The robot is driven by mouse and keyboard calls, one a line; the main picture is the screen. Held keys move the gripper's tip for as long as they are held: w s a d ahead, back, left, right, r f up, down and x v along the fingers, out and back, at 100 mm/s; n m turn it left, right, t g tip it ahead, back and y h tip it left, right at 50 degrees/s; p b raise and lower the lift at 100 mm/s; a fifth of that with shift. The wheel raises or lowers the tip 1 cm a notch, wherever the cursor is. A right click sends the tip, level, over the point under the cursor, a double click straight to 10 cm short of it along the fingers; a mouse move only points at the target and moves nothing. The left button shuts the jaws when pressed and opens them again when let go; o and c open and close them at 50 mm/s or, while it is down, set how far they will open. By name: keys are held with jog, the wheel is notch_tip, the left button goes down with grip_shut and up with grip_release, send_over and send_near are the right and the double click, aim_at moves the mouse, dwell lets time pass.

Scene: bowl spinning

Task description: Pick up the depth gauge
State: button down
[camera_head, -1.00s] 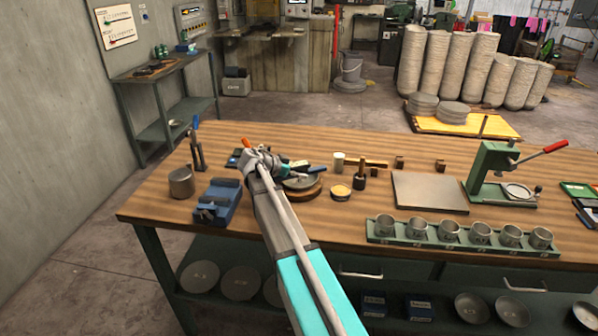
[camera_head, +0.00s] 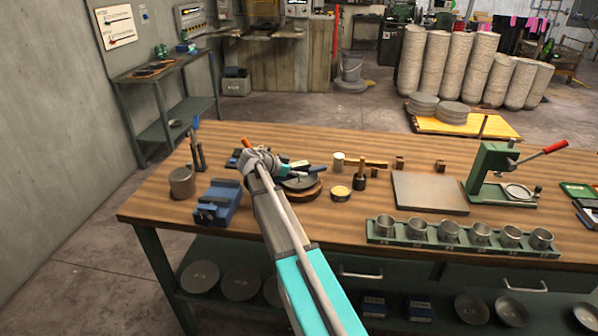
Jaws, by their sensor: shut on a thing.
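My gripper (camera_head: 262,160) is low over the left-middle of the wooden workbench, at the far end of my arm. It is shut on a small dark object, which I take to be the depth gauge (camera_head: 235,158). A dark part of it shows just left of my wrist. My wrist hides the fingertips and most of the held object, so I cannot tell whether it touches the bench top.
A round dish on a wooden disc (camera_head: 312,193) lies close on the right, with a blue-handled tool (camera_head: 314,170) beside it. A blue vise (camera_head: 217,202) and a metal cup (camera_head: 181,182) stand left. Green rack of cups (camera_head: 400,240) and green press (camera_head: 490,170) are right.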

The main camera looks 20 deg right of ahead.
aim_at(301, 163)
jog(key=shift+r+p, duration=1.45)
jog(key=shift+r, duration=0.1)
jog(key=s+r+p, duration=0.9)
jog(key=s, duration=0.5)
jog(key=shift+d+r+p, duration=0.2)
jog(key=shift+r+p, duration=0.2)
jog(key=shift+a, duration=0.1)
